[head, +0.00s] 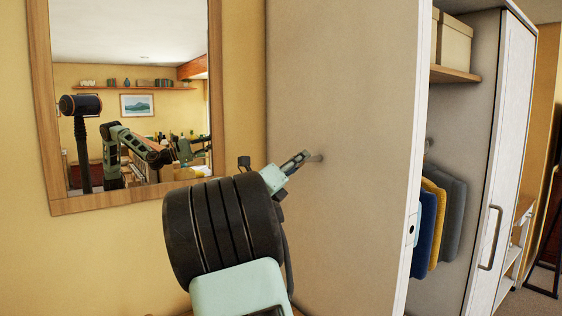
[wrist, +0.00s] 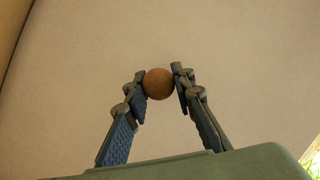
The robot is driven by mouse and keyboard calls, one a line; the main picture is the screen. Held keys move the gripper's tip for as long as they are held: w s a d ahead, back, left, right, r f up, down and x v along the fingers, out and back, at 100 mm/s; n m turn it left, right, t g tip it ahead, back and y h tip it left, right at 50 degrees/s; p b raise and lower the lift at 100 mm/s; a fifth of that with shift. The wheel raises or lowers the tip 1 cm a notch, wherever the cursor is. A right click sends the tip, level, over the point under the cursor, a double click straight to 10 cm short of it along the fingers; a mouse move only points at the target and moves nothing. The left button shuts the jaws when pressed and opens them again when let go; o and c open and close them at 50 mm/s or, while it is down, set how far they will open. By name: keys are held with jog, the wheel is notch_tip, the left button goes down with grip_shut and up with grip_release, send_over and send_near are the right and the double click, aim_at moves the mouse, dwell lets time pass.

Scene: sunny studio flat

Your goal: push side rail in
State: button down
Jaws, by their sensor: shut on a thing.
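The side rail (head: 317,157) is a short rod sticking out from the beige outer side panel (head: 340,80) of the wardrobe in the head view. In the wrist view its round brown end (wrist: 159,83) faces me. My gripper (head: 303,158) is at the panel, to the left of the rail's root. In the wrist view the fingertips of my gripper (wrist: 160,86) are closed on both sides of the round end. The rail's length behind that end is hidden in the wrist view.
The wardrobe's front is open, with blue, yellow and grey clothes (head: 453,215) hanging inside and boxes (head: 453,42) on a shelf (head: 455,74). A white door (head: 500,150) stands to the right. A wood-framed mirror (head: 38,110) hangs on the yellow wall at left.

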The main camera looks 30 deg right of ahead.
jog(key=shift+d, duration=0.75)
jog(key=c, duration=1.6)
grip_release()
jog(key=shift+a, duration=0.1)
jog(key=v, duration=1.2)
jog(key=shift+r, duration=0.1)
